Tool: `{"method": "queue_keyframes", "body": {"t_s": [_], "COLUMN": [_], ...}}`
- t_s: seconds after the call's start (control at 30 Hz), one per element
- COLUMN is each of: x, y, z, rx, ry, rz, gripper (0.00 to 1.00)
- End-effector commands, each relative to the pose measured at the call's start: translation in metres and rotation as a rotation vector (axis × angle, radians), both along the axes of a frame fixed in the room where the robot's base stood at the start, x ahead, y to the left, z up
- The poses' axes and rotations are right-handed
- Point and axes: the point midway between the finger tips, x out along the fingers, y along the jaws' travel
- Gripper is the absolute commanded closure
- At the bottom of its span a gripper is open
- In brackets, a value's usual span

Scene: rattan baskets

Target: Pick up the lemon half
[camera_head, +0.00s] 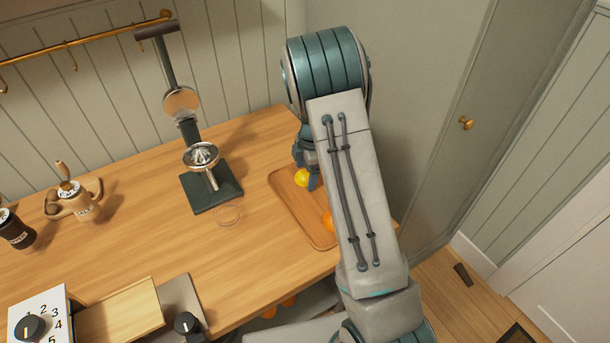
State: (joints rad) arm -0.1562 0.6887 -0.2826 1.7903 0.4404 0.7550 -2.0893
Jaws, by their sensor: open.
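A yellow lemon half (301,178) lies at the far part of a wooden tray (283,187) on the right end of the counter. My gripper (306,177) points down at the lemon half, its fingers at the fruit's right side and partly in front of it. The gripper is open. My arm hides much of the gripper and the right part of the tray, so I cannot tell whether the fingers touch the lemon half.
Jars (80,202) stand farther left. A cabinet (425,110) is close on the right.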

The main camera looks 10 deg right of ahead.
Motion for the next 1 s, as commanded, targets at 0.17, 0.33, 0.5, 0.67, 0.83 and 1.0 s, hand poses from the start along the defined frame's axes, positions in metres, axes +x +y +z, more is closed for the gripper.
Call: {"method": "queue_keyframes", "body": {"t_s": [0.17,0.33,0.5,0.67,0.83,1.0], "x": [0.0,0.0,0.0,0.0,0.001,0.001], "y": [0.0,0.0,0.0,0.0,0.0,0.0], "z": [0.0,0.0,0.001,0.002,0.01,0.035], "rx": [0.0,0.0,0.0,0.001,0.001,0.002], "ry": [0.0,0.0,0.0,-0.001,-0.003,-0.006], "rz": [0.0,0.0,0.0,0.0,-0.001,0.0], "gripper": [0.39,0.7,0.7,0.7,0.7,0.7]}}
